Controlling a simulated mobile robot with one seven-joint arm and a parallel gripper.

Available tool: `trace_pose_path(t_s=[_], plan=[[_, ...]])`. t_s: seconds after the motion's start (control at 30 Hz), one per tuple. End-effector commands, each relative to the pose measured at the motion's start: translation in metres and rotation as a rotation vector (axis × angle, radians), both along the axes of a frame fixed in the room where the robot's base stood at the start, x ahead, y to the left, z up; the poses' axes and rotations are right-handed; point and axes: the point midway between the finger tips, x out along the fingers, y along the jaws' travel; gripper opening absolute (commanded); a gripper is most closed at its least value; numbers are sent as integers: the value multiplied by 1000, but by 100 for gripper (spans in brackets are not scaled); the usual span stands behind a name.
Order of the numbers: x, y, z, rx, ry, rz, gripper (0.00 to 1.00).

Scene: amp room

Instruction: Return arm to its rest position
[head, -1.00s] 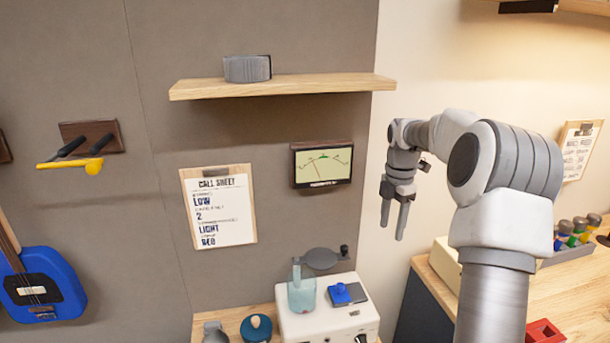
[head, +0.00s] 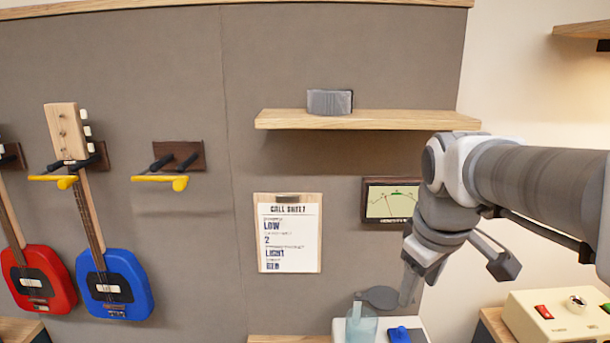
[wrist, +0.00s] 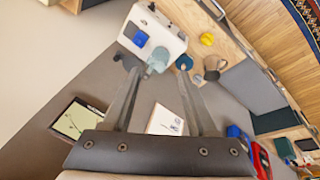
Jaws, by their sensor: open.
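My gripper (head: 410,285) hangs pointing down at the right of the head view, in front of the grey wall panel and the meter. In the wrist view its two fingers (wrist: 158,100) are spread apart with nothing between them. My arm reaches in from the right edge of the head view and partly hides the meter (head: 385,205). Below the gripper, the white box (head: 341,325) with a blue switch (head: 400,335) and a translucent teal cup (head: 361,325) is partly cut off by the frame.
A call sheet (head: 289,240) hangs on the wall. A shelf (head: 370,120) above it bears a grey object (head: 329,102). A red guitar (head: 38,280) and a blue guitar (head: 115,285) hang at left, beside an empty hanger (head: 178,157). A cream box (head: 560,318) stands at lower right.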

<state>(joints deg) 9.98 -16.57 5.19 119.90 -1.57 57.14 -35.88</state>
Motion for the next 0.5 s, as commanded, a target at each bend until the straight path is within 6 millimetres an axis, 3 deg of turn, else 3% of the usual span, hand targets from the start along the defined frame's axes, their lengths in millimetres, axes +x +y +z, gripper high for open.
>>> trace_pose_path(t_s=[0.1,0.3,0.5], plan=[[-35,13,-2,67,-60,-133,58],[-85,25,-18,189,-134,-339,58],[-111,31,-33,276,-168,-462,58]])
